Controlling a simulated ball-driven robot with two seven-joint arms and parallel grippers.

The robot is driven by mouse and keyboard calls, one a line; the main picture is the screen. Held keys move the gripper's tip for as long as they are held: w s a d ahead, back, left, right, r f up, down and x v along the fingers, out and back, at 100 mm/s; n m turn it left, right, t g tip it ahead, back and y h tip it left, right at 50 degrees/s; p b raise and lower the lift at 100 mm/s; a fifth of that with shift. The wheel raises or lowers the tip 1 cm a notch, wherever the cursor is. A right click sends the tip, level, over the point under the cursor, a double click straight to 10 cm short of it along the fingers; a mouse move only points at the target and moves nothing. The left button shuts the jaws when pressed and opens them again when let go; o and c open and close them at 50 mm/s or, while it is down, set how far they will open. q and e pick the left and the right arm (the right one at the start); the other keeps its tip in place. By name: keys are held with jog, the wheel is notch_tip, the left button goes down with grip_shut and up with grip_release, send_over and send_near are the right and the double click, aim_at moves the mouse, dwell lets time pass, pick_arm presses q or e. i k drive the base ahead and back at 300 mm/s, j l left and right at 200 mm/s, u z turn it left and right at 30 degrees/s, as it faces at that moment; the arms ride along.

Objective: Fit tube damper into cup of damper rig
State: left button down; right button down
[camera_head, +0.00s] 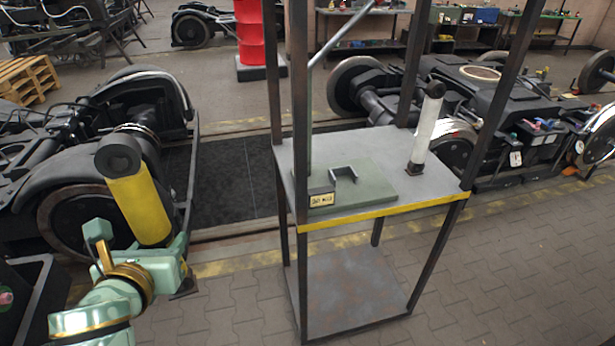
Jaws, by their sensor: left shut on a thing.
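A yellow tube damper (140,205) with a black ringed top is at the left, leaning with its top to the left. My left gripper (142,252), pale green with gold bands, is shut around its lower part. A dark foot shows just below the gripper. The damper is in front of the left bogie and apart from the damper rig (385,207), a dark post frame with a grey shelf. A white tube damper (425,128) stands tilted on the shelf's right side, in a small dark foot. I cannot make out an empty cup. My right gripper is out of view.
Rig posts rise between me and the shelf. Bogies stand left (65,190) and behind right (490,95). A red drum (250,35) stands behind. Paved floor in front is clear.

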aim_at(342, 181)
jog(key=i+l+z, duration=0.35)
jog(key=l, duration=0.2)
jog(key=i+l+z, duration=0.4)
jog(key=i+l, duration=0.15)
jog(key=l, duration=0.1)
